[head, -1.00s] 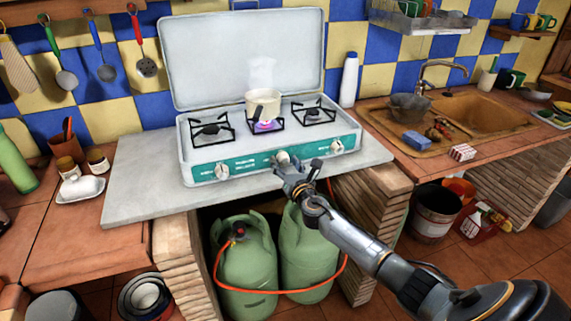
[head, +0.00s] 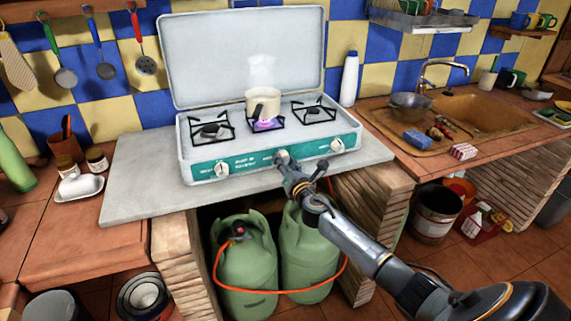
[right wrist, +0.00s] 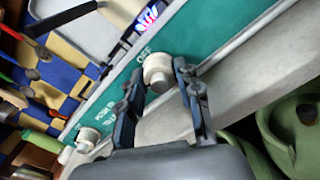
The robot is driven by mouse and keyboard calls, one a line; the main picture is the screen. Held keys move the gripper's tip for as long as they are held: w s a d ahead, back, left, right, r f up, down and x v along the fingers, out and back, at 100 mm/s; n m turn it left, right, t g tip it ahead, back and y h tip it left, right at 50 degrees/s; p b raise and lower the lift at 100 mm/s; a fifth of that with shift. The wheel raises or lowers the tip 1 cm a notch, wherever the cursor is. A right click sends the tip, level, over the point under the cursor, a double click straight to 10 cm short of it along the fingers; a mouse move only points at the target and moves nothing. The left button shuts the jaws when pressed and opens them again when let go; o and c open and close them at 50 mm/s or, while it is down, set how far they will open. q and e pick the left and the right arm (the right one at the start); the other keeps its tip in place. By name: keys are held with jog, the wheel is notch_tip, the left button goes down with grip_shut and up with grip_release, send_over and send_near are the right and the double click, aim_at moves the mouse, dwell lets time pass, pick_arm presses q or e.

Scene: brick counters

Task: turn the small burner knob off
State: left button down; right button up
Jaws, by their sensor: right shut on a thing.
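The white gas stove (head: 186,163) stands on the grey counter slab with its lid up. Its green front panel has a left knob (head: 222,171), a middle knob (head: 282,157) and a right knob (head: 337,146). A purple flame (head: 268,125) shows under the cream pot (head: 262,101) on the middle burner. My right gripper (head: 288,163) is at the middle knob. In the right wrist view its fingers (right wrist: 160,88) lie on either side of the white middle knob (right wrist: 157,70), shut on it, beside the printed word OFF. My left gripper is out of view.
The pot's dark handle (head: 259,111) points toward the front. Two green gas bottles (head: 248,270) with an orange hose stand under the slab. A white bottle (head: 349,80) stands right of the stove, and the sink (head: 480,115) is farther right.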

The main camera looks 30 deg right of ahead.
jog(key=m+b, duration=0.1)
jog(key=m, duration=0.2)
jog(key=shift+f+m, duration=0.1)
jog(key=shift+m, duration=0.3)
jog(key=m, duration=0.3)
jog(key=shift+m, duration=0.3)
jog(key=m, duration=0.3)
jog(key=shift+m, duration=2.2)
jog(key=o, duration=1.2)
jog(key=shift+c, duration=0.2)
